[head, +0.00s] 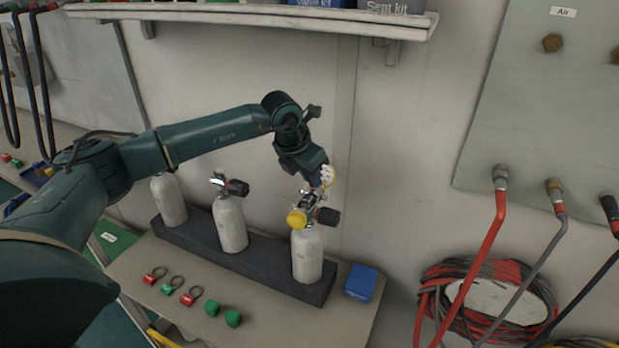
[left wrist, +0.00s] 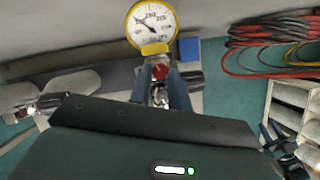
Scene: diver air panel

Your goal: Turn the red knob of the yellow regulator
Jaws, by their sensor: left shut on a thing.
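The yellow regulator (head: 296,218) sits on top of the rightmost white cylinder (head: 307,258). Its round white gauge with a yellow rim shows in the left wrist view (left wrist: 152,27). The red knob (left wrist: 160,72) shows below the gauge, between the two fingers of my left gripper (left wrist: 163,82). The fingers are shut on the knob. In the head view, my left gripper (head: 318,184) reaches down from behind the regulator, and the knob is hidden there. My right gripper is in neither view.
Two more white cylinders (head: 230,225) stand in the dark rack (head: 190,238) to the left. A blue box (head: 361,283) lies right of the rack. Red and green tags and green caps (head: 212,308) lie in front. A shelf (head: 250,15) runs above; coiled hoses (head: 445,275) hang at right.

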